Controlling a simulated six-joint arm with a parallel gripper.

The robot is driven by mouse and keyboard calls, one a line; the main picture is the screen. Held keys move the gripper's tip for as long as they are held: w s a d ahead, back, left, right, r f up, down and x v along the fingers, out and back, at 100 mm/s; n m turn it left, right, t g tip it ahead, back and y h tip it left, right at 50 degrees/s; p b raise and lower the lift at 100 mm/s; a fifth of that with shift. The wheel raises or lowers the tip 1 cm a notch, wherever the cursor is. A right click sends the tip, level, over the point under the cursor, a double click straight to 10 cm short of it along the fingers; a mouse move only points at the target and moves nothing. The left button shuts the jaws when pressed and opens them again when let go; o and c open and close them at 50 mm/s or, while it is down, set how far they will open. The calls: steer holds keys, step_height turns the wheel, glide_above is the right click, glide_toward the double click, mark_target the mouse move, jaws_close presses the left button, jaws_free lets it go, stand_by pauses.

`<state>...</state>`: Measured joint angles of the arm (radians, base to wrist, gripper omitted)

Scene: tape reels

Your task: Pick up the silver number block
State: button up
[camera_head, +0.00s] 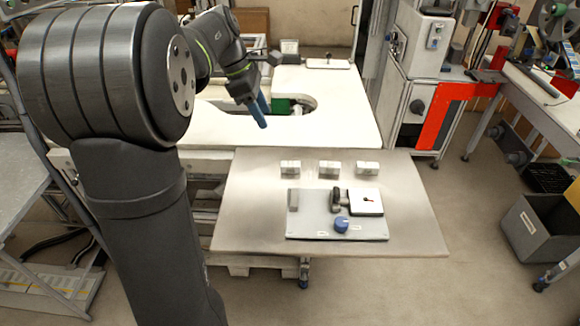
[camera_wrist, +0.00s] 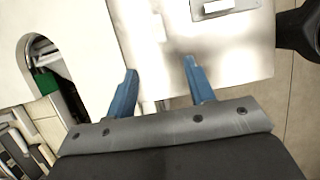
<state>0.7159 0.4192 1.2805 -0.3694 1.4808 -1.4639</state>
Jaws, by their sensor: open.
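Three small pale silver-white blocks stand in a row near the back of the metal table in the head view: a left block (camera_head: 290,167), a middle block (camera_head: 329,167) and a right block (camera_head: 367,168). Dark marks show on their fronts but are too small to read, so I cannot tell which is the silver number block. My gripper (camera_head: 262,112) hangs above the white bench, behind and left of the blocks, apart from them. In the wrist view its blue fingers (camera_wrist: 160,69) are spread with nothing between them.
The white bench (camera_head: 340,125) adjoins behind. The table's left side is clear.

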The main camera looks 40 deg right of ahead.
mark_target(290, 164)
steer(key=x, duration=1.7)
steer(key=shift+d+f, duration=0.15)
steer(key=shift+d, duration=0.05)
steer(key=shift+c, duration=0.4)
jaws_close()
